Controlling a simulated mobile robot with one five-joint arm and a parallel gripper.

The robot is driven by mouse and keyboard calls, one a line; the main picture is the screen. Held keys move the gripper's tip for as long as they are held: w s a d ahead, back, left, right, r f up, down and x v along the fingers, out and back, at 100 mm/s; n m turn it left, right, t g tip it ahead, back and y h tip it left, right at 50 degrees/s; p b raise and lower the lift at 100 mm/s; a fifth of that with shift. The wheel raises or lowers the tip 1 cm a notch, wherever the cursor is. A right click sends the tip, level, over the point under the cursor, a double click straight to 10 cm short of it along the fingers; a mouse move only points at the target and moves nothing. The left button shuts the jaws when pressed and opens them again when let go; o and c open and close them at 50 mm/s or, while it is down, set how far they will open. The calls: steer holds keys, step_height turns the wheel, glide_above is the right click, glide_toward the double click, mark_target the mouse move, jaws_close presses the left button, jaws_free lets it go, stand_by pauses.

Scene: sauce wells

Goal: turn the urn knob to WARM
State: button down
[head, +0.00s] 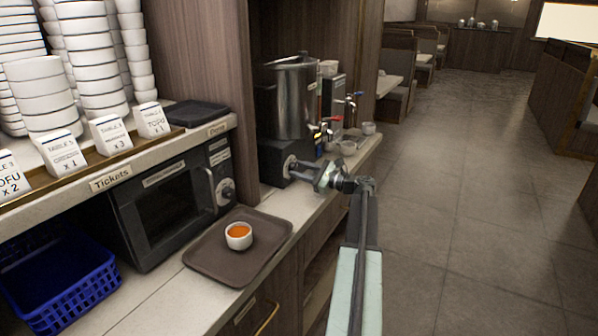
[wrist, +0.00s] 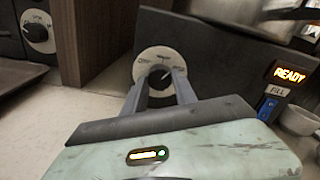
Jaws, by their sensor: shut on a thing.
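The urn (head: 291,97) is a tall steel cylinder on a dark base, standing on the counter beyond the microwave. Its knob (head: 290,166) sits on the front of that base. In the wrist view the knob's pale round dial (wrist: 156,66) has dark markings too small to read, so I cannot tell its setting. My gripper (head: 302,164) reaches the knob from the right. In the wrist view its two fingers (wrist: 162,80) are shut on the knob's middle and hide part of it. A lit READY sign (wrist: 290,75) shows on the urn base.
A brown tray (head: 205,262) with a cup of orange sauce (head: 239,236) lies on the counter in front of the microwave (head: 170,195). Small bowls (head: 348,147) and taps stand beyond the urn. A blue basket (head: 60,290) is at lower left. The floor at right is clear.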

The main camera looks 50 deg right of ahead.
steer(key=n, duration=0.6)
steer(key=shift+n, duration=0.3)
stand_by(0.5)
steer(key=c, duration=1)
jaws_free()
steer(key=shift+s, duration=0.1)
steer(key=v, duration=0.7)
steer(key=shift+s+d, duration=0.1)
steer(key=shift+s, duration=0.25)
